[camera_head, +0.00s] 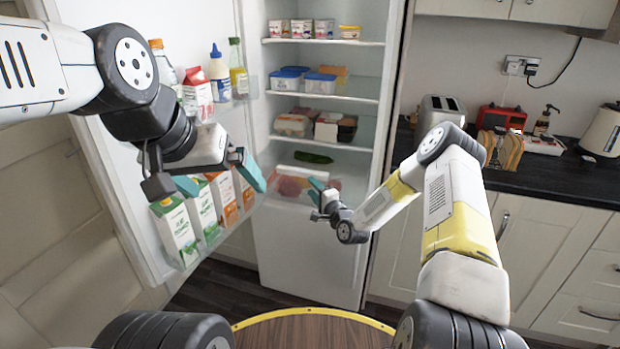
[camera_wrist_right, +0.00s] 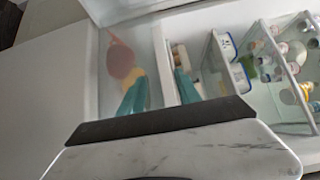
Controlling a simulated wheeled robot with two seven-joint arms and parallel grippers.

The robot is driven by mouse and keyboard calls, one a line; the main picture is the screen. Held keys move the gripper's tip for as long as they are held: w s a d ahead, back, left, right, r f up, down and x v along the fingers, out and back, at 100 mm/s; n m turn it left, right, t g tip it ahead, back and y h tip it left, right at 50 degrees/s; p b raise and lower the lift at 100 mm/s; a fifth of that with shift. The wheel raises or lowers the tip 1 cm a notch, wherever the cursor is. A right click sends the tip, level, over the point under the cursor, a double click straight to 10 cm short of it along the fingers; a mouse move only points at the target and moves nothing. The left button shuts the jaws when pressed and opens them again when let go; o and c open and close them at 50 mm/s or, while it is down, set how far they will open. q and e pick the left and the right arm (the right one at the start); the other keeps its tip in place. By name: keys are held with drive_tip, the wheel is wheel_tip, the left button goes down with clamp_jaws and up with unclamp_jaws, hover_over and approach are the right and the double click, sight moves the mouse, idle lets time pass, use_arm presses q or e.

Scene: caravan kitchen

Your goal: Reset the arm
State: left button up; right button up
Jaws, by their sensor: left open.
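My left gripper (camera_head: 219,178) is open in front of the open fridge door's shelves, its teal fingers wide apart with nothing between them. My left arm comes in high from the left. My right gripper (camera_head: 316,191) is at the lower part of the open fridge (camera_head: 310,245), in front of the clear drawer area. In the right wrist view, its two teal fingers (camera_wrist_right: 161,92) are apart and I see nothing held between them. My right arm reaches up from the lower right and bends at the elbow toward the fridge.
The fridge door (camera_head: 130,215) stands open at left, holding cartons (camera_head: 175,232) and bottles (camera_head: 238,70). A green vegetable (camera_head: 313,157) lies on a low fridge shelf. The counter (camera_head: 560,178) at right carries a toaster (camera_head: 441,110) and kettle (camera_head: 603,130). Floor shows before the fridge.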

drive_tip(key=shift+r, duration=0.1)
drive_tip(key=s+d+r+n+g+h, duration=0.2)
drive_tip(key=s+d+r+n, duration=0.1)
drive_tip(key=r, duration=0.5)
drive_tip(key=s+d+r+n+g+h, duration=0.1)
drive_tip(key=s+d+r+n+g, duration=0.2)
drive_tip(key=r, duration=0.4)
drive_tip(key=s+d+r+n+h, duration=0.2)
drive_tip(key=s+r+n, duration=0.2)
drive_tip(key=r, duration=0.4)
drive_tip(key=s+d+r+n+g, duration=0.1)
drive_tip(key=s+r, duration=0.1)
drive_tip(key=s, duration=0.9)
drive_tip(key=s+d+r+n+g, duration=0.1)
drive_tip(key=s+d+r+g, duration=0.1)
drive_tip(key=s, duration=0.9)
drive_tip(key=s+d+r+n+g, duration=0.1)
drive_tip(key=s+r, duration=0.2)
drive_tip(key=s, duration=0.8)
drive_tip(key=shift+d+r+g+h, duration=0.25)
drive_tip(key=shift+d+g+h, duration=0.05)
drive_tip(key=shift+d+h, duration=0.1)
